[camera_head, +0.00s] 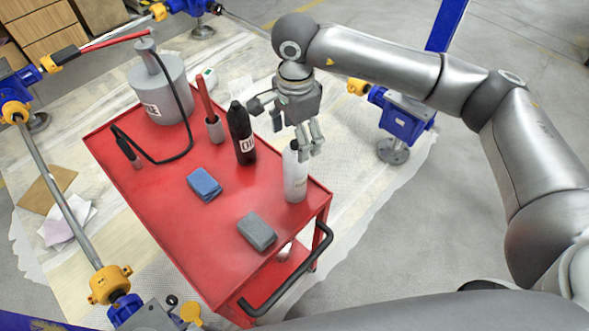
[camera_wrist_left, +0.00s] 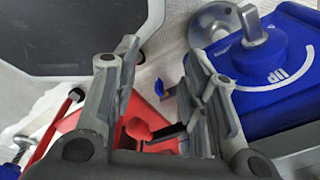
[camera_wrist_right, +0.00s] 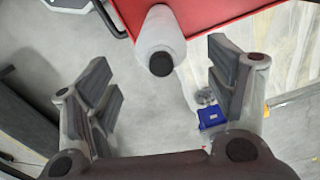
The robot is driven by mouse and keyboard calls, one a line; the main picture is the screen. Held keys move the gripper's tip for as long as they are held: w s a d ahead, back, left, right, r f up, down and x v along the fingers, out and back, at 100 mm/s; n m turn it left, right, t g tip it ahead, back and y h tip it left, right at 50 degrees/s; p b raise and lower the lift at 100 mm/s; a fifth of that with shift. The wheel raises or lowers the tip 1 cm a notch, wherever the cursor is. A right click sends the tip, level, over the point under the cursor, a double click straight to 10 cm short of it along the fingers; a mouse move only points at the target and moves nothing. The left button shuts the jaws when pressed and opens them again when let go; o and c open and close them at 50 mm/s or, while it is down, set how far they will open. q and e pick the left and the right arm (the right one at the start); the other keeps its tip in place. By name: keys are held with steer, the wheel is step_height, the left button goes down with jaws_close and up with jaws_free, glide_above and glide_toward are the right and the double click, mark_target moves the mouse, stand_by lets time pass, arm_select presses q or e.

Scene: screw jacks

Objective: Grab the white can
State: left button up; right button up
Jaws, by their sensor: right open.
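The white can (camera_head: 295,176) stands upright on the red cart, near its right edge. In the right wrist view the white can (camera_wrist_right: 158,36) shows its dark top, ahead of and between the spread fingers. My right gripper (camera_head: 309,140) is just above the can's top in the head view, and its fingers overlap the top in the picture. It is open and empty, and it also shows in the right wrist view (camera_wrist_right: 165,95). My left gripper (camera_wrist_left: 160,85) shows only in its own wrist view, with fingers apart and nothing held between them.
The red cart (camera_head: 165,215) also carries a black oil bottle (camera_head: 241,133) close left of the can, a grey canister (camera_head: 160,92), a blue block (camera_head: 204,184) and a grey block (camera_head: 257,232). A black handle (camera_head: 290,275) sticks out in front. Blue jacks (camera_head: 402,118) stand around.

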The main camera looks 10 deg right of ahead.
mark_target(295, 173)
step_height(295, 173, down, 3)
steer(key=shift+r+p, duration=0.1)
steer(key=shift+p, duration=0.2)
step_height(295, 173, down, 5)
steer(key=p, duration=0.2)
steer(key=shift+w+d+f+p, duration=0.1)
steer(key=shift+f+p, duration=0.1)
steer(key=shift+p, duration=0.15)
jaws_close()
